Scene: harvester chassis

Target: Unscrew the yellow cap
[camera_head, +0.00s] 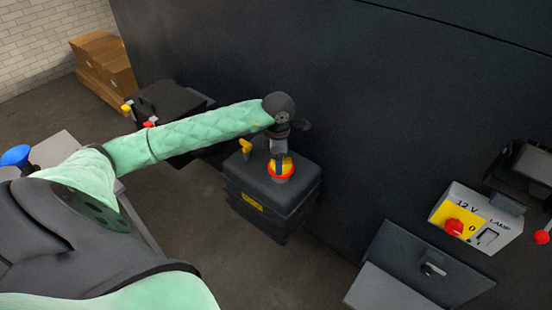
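The yellow cap (287,163) sits on top of a black tank (272,203), with a red-orange ring around its base. My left arm reaches in from the left, and my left gripper (279,162) points down right at the cap. A dark finger covers part of the cap. The view is too small to tell whether the fingers are closed on it or only beside it. My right gripper is not in view.
A small yellow fitting (246,147) stands on the tank, left of the cap. A dark chassis wall (400,110) rises behind. A 12 V switch panel (477,216) with a red knob and a grey open-lidded box (395,288) are at the right. Cardboard boxes (104,68) stand far left.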

